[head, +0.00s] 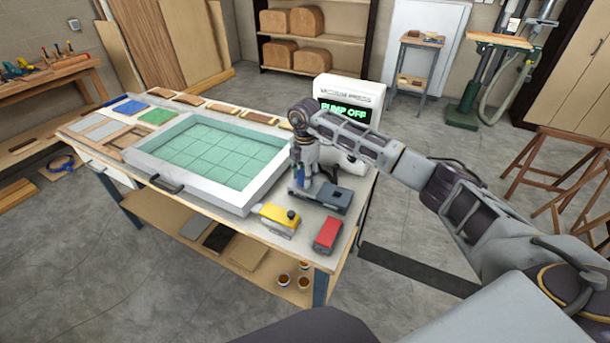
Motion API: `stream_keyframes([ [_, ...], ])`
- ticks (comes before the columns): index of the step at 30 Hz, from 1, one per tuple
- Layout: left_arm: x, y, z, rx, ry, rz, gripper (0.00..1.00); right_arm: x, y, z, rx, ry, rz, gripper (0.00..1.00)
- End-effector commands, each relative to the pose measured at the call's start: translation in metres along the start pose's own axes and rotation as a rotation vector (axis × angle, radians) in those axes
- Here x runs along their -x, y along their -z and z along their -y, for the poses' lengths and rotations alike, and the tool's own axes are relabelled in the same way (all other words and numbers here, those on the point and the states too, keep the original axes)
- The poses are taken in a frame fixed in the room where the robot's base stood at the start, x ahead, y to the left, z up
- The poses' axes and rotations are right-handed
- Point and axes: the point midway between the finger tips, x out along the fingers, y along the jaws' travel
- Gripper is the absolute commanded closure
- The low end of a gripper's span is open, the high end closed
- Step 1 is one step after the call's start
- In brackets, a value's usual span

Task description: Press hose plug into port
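My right gripper (304,183) points down at the table's right end, at a dark grey block (334,198). Its fingertips are small and partly hidden, so I cannot tell whether they are open or shut. I cannot make out the hose plug or the port; a small blue part shows by the fingers, but I cannot tell what it is. The white vacuum press unit (337,88) stands behind my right arm, its display reading "PUMP OFF". A shallow white-framed press bed (187,187) with a green gridded surface lies left of the gripper. My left gripper is out of view.
Coloured sheets and wood pieces line the table's back and left. Shelves with wooden forms (293,22) stand behind.

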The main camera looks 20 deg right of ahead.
Motion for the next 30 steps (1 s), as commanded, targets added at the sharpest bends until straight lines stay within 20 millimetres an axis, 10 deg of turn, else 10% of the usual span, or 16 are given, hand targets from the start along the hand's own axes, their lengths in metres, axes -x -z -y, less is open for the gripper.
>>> stream_keyframes([
  [6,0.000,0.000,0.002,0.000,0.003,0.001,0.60,0.000,0.000,0.000,0.000,-0.001,0.000,0.31],
  [30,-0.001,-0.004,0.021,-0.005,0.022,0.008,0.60,0.031,0.000,-0.001,0.001,-0.003,0.000,0.31],
])
